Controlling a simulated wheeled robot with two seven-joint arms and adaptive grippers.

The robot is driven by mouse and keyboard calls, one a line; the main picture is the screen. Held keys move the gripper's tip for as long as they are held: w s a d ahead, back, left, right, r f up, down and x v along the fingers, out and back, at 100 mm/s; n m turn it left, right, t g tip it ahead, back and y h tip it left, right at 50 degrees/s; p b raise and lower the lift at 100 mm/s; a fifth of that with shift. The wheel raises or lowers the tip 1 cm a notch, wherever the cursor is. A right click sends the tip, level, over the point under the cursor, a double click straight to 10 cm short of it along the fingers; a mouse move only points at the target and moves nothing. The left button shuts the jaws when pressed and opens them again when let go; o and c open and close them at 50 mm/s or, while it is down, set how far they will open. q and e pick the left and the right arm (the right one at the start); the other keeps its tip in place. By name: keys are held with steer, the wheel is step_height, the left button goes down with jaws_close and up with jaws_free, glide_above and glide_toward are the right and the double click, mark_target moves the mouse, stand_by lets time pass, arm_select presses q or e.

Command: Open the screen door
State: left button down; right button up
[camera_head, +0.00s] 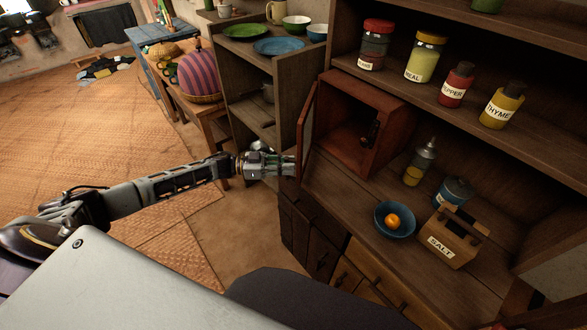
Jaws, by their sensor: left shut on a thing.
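A small red-brown cabinet (388,98) stands on the wooden counter, its front facing left. Its screen door (307,118) is swung out from the opening and is seen nearly edge-on, so its mesh does not show clearly. The inside of the cabinet is in view, with a small dark item (371,131) in it. My left gripper (288,164) is at the lower outer part of the door, shut on it. The exact grip point is too small to make out. My right gripper is not in view.
A blue bowl with an orange fruit (393,221), a salt box (453,240), a glass bottle (420,162) and a blue jar (453,191) stand on the counter. Jars line the shelf above. A shelf unit (240,73) stands behind the door. Open floor with mats (80,130) lies left.

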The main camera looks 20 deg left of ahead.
arm_select(q)
steer(key=shift+w+a+r+b, duration=0.1)
steer(key=shift+w+a+b, duration=0.1)
steer(key=shift+a, duration=0.6)
steer(key=shift+w+a+r+b, duration=0.1)
steer(key=shift+w+a+r, duration=0.05)
steer(key=shift+a, duration=0.6)
steer(key=shift+w+a+r+b, duration=0.1)
steer(key=shift+w+a, duration=0.1)
steer(key=shift+a, duration=0.6)
steer(key=c, duration=1.5)
jaws_free()
steer(key=shift+o, duration=0.2)
steer(key=shift+w+d+f, duration=0.1)
steer(key=shift+w, duration=0.1)
steer(key=shift+s+d, duration=0.1)
steer(key=v, duration=1.2)
steer(key=shift+s+f, duration=0.2)
steer(key=shift+f, duration=0.25)
